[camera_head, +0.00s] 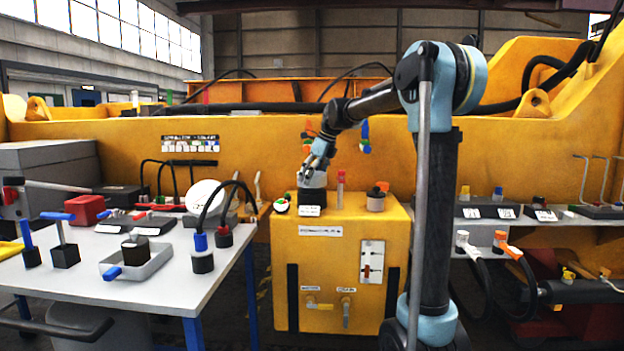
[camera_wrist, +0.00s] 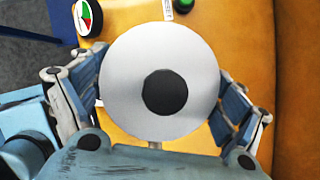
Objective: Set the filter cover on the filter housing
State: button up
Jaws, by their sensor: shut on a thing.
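The filter cover is a pale grey round disc with a dark centre (camera_wrist: 137,84), seen from above in the wrist view. In the head view its light side (camera_head: 314,180) shows just under my gripper (camera_head: 312,166). My gripper is shut on the cover, with its fingers (camera_wrist: 152,92) on the left and right of the disc. The filter housing is a dark upright cylinder (camera_head: 312,197) on the yellow cabinet. The cover is directly over it, level or nearly so; I cannot tell whether they touch. In the wrist view the cover hides the housing.
The yellow cabinet (camera_head: 340,265) also bears a round gauge (camera_head: 281,206), a red upright piece (camera_head: 340,188) and an orange-topped grey part (camera_head: 376,200). A grey worktable (camera_head: 190,290) with several parts stands at left. A shelf with labelled parts (camera_head: 507,212) is at right.

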jog(key=shift+f, duration=0.85)
jog(key=o, duration=1.1)
jog(key=shift+c, duration=0.2)
jog(key=v, duration=1.1)
jog(key=shift+d+r, duration=0.3)
jog(key=shift+r, duration=0.05)
